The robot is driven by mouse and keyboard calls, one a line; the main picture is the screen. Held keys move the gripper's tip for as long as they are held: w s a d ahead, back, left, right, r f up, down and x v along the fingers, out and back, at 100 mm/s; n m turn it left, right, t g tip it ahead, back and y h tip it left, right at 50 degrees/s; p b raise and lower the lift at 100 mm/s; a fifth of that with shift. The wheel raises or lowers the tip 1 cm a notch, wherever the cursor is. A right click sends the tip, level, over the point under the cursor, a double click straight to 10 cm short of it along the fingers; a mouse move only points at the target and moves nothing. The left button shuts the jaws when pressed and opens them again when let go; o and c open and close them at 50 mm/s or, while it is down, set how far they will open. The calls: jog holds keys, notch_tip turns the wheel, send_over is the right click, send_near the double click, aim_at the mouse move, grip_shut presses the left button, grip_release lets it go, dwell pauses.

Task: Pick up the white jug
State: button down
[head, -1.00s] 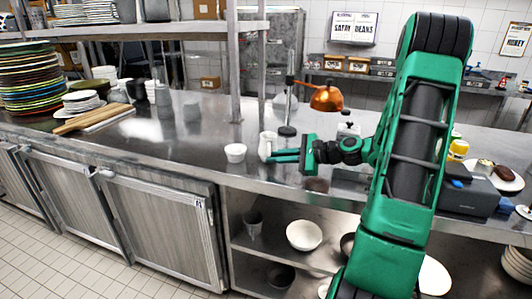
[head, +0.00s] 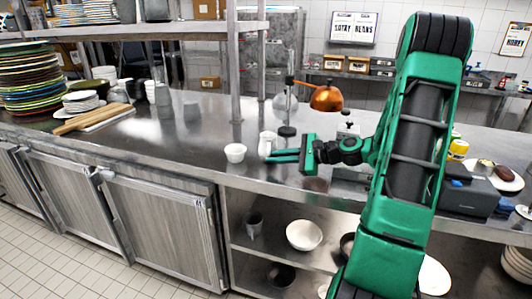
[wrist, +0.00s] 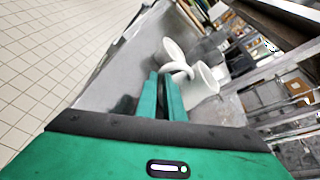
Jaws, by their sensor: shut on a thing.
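The white jug (head: 267,142) stands upright on the steel counter (head: 190,150), near its front edge. In the wrist view the jug (wrist: 204,84) is just beyond my fingertips, with its curved handle towards them. My green gripper (head: 276,156) reaches in from the right, low and level, at the jug's side. In the wrist view my gripper's fingers (wrist: 162,80) are close together and shut at the jug's handle. The exact contact is small and hard to see. I cannot tell any gap between the jug and the counter.
A small white bowl (head: 235,152) stands just left of the jug; it also shows in the wrist view (wrist: 173,49).

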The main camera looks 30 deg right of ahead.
dwell(0.7)
jog(key=shift+r, duration=1.1)
jog(key=shift+s+a+r, duration=0.1)
jog(key=shift+a+r, duration=0.1)
jog(key=shift+r, duration=0.4)
jog(key=shift+a+r, duration=0.15)
jog(key=shift+r, duration=0.4)
jog(key=s+a+r, duration=0.2)
jog(key=a+r, duration=0.4)
jog(key=a, duration=0.4)
jog(key=shift+s+a+r, duration=0.2)
jog(key=shift+s+a, duration=0.05)
jog(key=shift+a, duration=0.1)
